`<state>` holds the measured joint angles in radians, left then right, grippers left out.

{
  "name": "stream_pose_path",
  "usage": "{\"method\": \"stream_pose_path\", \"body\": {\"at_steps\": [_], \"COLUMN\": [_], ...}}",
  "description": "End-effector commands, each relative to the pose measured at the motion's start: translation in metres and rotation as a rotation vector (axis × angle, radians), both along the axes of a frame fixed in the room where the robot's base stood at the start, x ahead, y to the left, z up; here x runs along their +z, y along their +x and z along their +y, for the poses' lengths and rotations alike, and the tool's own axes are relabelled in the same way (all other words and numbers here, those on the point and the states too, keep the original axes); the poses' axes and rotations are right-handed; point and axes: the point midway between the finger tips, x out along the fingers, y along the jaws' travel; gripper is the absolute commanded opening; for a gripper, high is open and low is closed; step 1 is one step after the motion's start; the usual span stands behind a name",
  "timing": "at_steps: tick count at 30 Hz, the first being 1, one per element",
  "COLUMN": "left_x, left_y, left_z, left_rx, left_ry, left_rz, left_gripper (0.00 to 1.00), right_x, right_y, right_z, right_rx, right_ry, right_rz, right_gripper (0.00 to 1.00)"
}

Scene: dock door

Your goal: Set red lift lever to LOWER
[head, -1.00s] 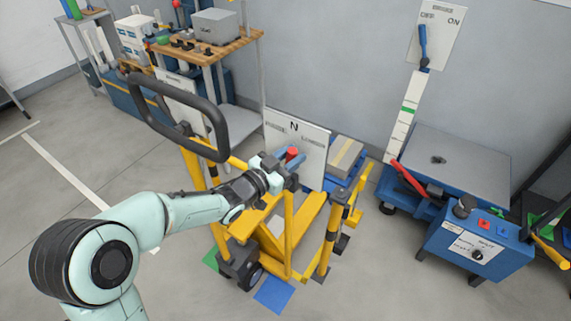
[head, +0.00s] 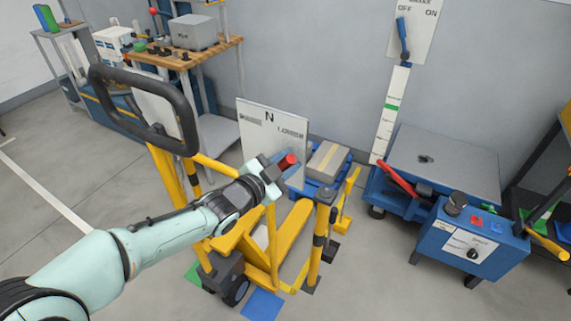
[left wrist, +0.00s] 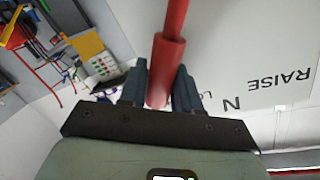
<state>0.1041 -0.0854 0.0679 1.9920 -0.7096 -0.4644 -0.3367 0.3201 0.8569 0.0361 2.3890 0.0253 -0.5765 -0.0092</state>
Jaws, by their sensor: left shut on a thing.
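The red lift lever stands before a white sign panel (head: 252,155) marked RAISE at left, N at top and LOWER at right, on the yellow pallet truck (head: 292,232). In the head view its red end (head: 289,160) shows at the fingertips of my left gripper (head: 278,165), below the LOWER label. In the left wrist view the red lever (left wrist: 171,45) runs between the two dark fingers of the gripper (left wrist: 160,90), which is shut on it. The lever's base is hidden in the head view. My right gripper is not in view.
The truck's black loop handle (head: 185,110) rises above my left forearm. A blue lift cart (head: 470,240) with a red handle stands at right, below a wall switch (head: 403,38). Open floor lies at left and front.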

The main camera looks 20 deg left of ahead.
Motion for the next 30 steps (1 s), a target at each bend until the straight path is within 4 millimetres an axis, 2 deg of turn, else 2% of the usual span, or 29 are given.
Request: {"method": "stream_pose_path", "body": {"at_steps": [9, 10, 11, 12, 23, 26, 30], "left_x": [-0.001, -0.001, -0.001, -0.001, 0.0, 0.003, 0.008], "left_y": [0.0, 0.0, 0.0, 0.0, -0.005, -0.017, -0.046], "left_z": [-0.001, -0.002, -0.002, -0.002, 0.0, 0.004, 0.011], "left_rx": [-0.004, -0.005, -0.005, -0.005, -0.003, -0.001, -0.001], "left_ry": [0.01, 0.01, 0.01, 0.01, 0.007, 0.008, 0.008], "left_rz": [0.002, 0.003, 0.003, 0.003, 0.001, 0.001, -0.001], "left_gripper": [0.0, 0.35, 0.45, 0.51, 0.51, 0.51, 0.51], "right_x": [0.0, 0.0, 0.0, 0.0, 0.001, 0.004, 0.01], "right_y": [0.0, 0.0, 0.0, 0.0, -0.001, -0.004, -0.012], "right_z": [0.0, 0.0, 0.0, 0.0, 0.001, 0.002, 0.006], "right_rx": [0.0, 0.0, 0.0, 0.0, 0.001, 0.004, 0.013], "right_ry": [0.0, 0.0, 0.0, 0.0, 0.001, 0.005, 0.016], "right_rz": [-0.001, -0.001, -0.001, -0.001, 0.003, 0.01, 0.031], "right_gripper": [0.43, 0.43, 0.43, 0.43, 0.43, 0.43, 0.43]}}
